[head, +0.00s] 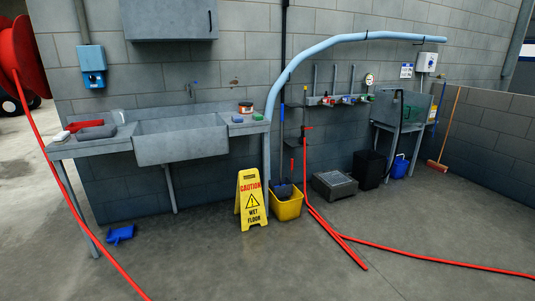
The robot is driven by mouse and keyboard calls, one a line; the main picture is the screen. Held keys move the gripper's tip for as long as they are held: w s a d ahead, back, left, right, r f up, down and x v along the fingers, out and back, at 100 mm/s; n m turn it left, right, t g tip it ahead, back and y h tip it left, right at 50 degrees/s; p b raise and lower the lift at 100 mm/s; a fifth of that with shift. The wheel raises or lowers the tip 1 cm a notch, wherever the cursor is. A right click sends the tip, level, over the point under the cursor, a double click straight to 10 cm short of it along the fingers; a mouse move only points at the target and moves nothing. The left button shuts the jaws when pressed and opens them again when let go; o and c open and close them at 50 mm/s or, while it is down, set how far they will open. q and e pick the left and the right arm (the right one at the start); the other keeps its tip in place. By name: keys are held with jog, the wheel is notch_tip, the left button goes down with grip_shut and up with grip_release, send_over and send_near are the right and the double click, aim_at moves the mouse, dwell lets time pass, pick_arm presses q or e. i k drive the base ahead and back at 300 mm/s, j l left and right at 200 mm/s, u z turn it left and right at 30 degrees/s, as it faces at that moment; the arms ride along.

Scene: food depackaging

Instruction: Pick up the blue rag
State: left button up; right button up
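A crumpled blue rag (120,234) lies on the concrete floor at the lower left. Neither of my grippers shows in the head view.
A grey sink table (165,150) stands against the wall above the rag. A red hose (82,212) runs down past the rag's left side. A yellow wet floor sign (251,200) and a yellow bucket (288,208) stand to the right.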

aim_at(236, 118)
jog(key=i, duration=2.1)
